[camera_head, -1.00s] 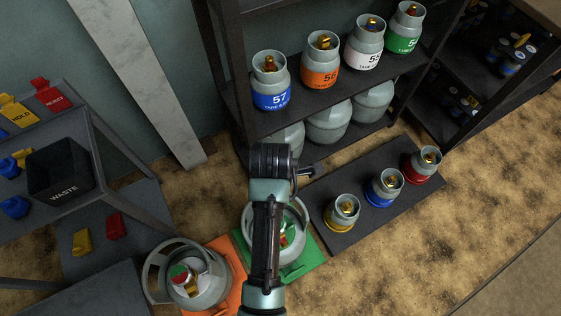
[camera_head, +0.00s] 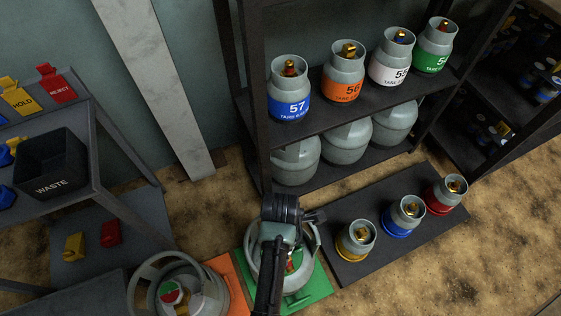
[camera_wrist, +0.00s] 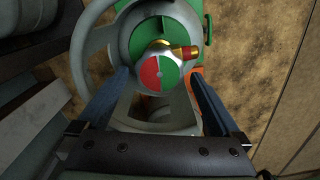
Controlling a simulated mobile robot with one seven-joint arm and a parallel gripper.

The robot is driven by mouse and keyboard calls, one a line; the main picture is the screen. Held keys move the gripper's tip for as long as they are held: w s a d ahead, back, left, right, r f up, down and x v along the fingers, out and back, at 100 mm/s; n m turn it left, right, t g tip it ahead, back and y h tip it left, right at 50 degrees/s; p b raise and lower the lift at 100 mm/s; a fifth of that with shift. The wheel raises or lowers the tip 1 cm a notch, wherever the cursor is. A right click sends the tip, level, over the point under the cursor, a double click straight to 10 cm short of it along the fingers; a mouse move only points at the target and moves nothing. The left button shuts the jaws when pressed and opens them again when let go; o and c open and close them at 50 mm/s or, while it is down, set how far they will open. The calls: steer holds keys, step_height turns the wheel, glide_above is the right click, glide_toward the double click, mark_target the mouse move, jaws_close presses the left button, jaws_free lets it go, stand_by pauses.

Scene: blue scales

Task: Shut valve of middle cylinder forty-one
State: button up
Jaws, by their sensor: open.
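A grey gas cylinder (camera_head: 309,238) stands on a green mat (camera_head: 318,291), partly hidden behind my arm in the head view. In the wrist view its round valve knob (camera_wrist: 158,73), half red and half green, faces me, with a brass outlet with a red end (camera_wrist: 187,52) beside it. The cylinder's grey collar ring (camera_wrist: 97,38) surrounds the valve. My gripper (camera_wrist: 162,80) is open, its two blue fingers on either side of the knob and apart from it. A second grey cylinder (camera_head: 208,302) with a red-green knob stands on an orange mat (camera_head: 232,276) to the left. No number forty-one is readable.
A shelf with numbered cylinders (camera_head: 289,108) stands behind. Three small cylinders with yellow, blue and red bases sit on a dark board (camera_head: 345,268) to the right. A rack with a WASTE bin (camera_head: 52,188) and coloured tags is at left. Bare floor lies front right.

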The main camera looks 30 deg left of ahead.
steer(key=shift+f, duration=0.1)
steer(key=shift+c, duration=0.3)
steer(key=c, duration=1.2)
